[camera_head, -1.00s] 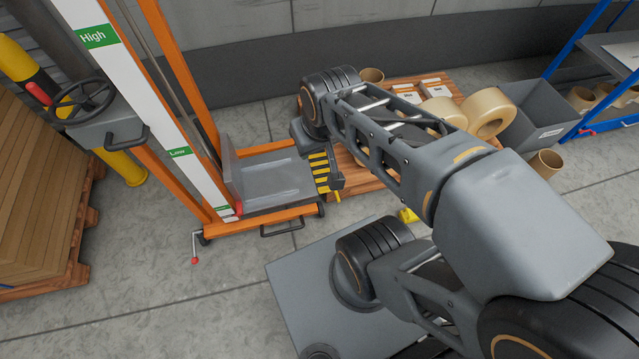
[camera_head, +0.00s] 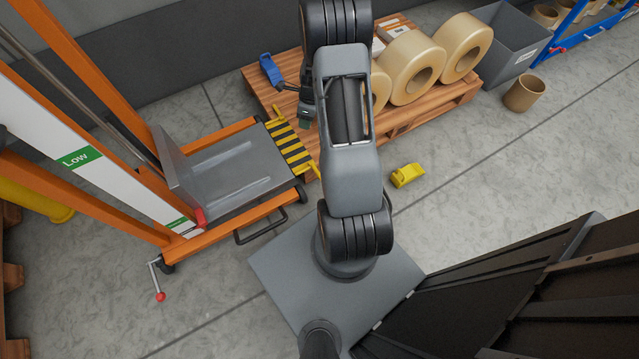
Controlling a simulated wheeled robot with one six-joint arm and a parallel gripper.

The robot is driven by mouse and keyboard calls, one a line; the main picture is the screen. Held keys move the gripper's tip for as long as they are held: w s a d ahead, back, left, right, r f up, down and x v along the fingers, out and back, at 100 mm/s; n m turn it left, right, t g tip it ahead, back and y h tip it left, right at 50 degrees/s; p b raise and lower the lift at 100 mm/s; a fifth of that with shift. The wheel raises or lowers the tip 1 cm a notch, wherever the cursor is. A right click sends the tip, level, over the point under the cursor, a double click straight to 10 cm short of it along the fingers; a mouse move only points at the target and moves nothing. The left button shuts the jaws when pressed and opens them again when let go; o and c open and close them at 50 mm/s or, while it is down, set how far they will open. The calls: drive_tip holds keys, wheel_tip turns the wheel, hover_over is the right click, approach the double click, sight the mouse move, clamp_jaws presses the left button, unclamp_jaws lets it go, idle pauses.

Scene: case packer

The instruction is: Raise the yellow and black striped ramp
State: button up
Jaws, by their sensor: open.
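The yellow and black striped ramp (camera_head: 290,147) is at the right end of the grey platform (camera_head: 232,172) of an orange lift. It reaches outward from the platform edge toward the wooden pallet, lowered rather than upright. My gripper (camera_head: 303,112) is open, just above and right of the ramp's far end in the picture. My arm hides part of it, and I cannot tell whether it touches the ramp. Nothing shows between the fingers.
The pallet (camera_head: 425,125) holds large tan rolls (camera_head: 412,68) and a blue tape dispenser (camera_head: 270,71). A yellow object (camera_head: 407,175) lies on the floor. The lift's handle (camera_head: 260,226) and red-knobbed crank (camera_head: 158,282) stick out in front.

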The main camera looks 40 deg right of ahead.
drive_tip(key=s+d+f+m+b, duration=0.1)
drive_tip(key=f+m+b, duration=0.2)
drive_tip(key=f, duration=0.9)
drive_tip(key=s+f+m+b, duration=0.1)
drive_tip(key=f+m+b, duration=0.2)
drive_tip(key=f, duration=0.9)
drive_tip(key=s+d+f+m+b, duration=0.1)
drive_tip(key=f+m+b, duration=0.2)
drive_tip(key=f, duration=0.8)
drive_tip(key=shift+s+d+f+m+g+y+b, duration=0.3)
drive_tip(key=shift+s+f+b, duration=0.1)
drive_tip(key=shift+b, duration=0.7)
drive_tip(key=shift+c, duration=0.3)
clamp_jaws()
